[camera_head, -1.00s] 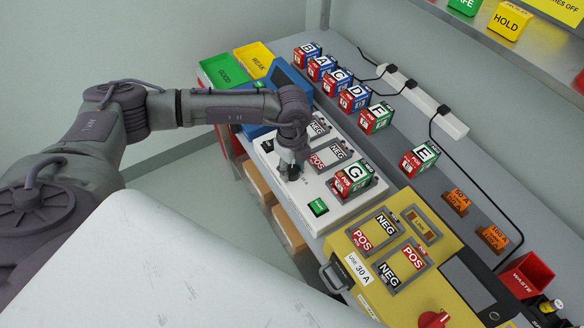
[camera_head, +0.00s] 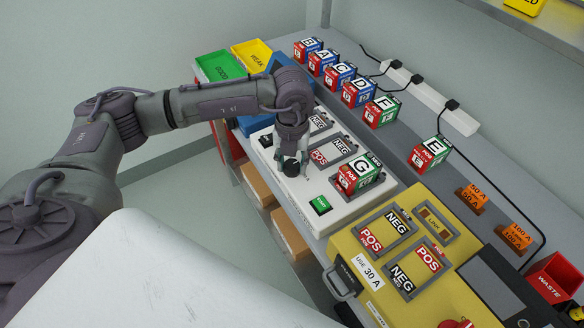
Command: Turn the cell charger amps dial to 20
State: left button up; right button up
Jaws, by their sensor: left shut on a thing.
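The white cell charger (camera_head: 286,196) stands on the bench in the middle of the view, with a green START button (camera_head: 320,205) on its front edge. Its small black dial (camera_head: 291,168) sits near the front left part of the top. My left gripper (camera_head: 293,163) points down over the dial and is shut on it. The dial's scale and pointer are too small and partly covered, so I cannot read the setting. A cell marked G (camera_head: 361,165) stands in the charger's right bay. My right gripper is not in view.
A yellow unit (camera_head: 342,246) labelled USE 30 A stands to the right of the charger. Green (camera_head: 219,67) and yellow (camera_head: 253,55) bins are behind it at the left. Several lettered cells stand along the back, near a white power strip (camera_head: 440,108).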

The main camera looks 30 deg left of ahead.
aim_at(292, 165)
pick_arm(q)
jog(key=m+b, duration=0.5)
jog(key=m, duration=0.1)
jog(key=shift+f, duration=0.1)
jog(key=shift+m+b, duration=1.85)
jog(key=shift+m, duration=0.65)
jog(key=shift+r, duration=0.2)
jog(key=o, duration=1.1)
jog(key=shift+o, duration=0.2)
notch_tip(292, 165, up, 12)
jog(key=shift+f, duration=0.1)
